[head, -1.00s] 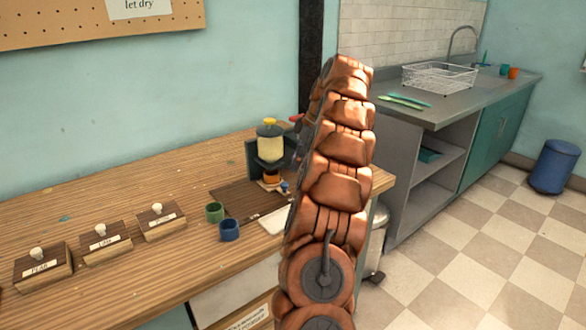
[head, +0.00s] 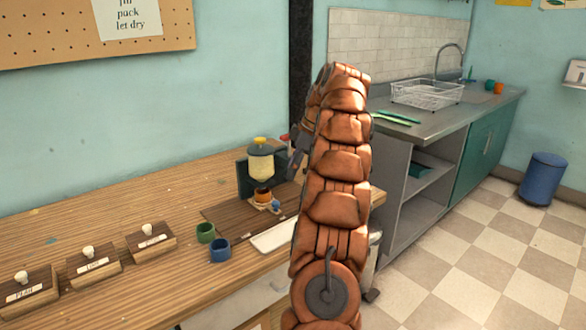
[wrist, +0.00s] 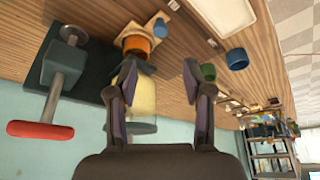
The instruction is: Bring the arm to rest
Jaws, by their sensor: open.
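My copper-coloured arm rises through the middle of the head view. My gripper (wrist: 163,78) is open in the wrist view, with its two dark fingers apart and nothing held between them. In the head view, only a dark part of it shows at the arm's left edge, near the soap press; the rest is hidden. The press (head: 246,178) has a pale yellow cylinder (head: 261,164) with an orange piece (head: 263,195) under it. In the wrist view the yellow cylinder (wrist: 144,100) shows behind and between the fingers, and the red-handled lever (wrist: 42,130) is at left.
A green cup (head: 206,233) and a blue cup (head: 220,249) stand on the wooden counter (head: 110,220). A white tray (head: 274,236) lies beside my arm. Several knobbed stamp blocks (head: 152,241) sit at left. A sink counter (head: 440,118) is at right, with open floor before it.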

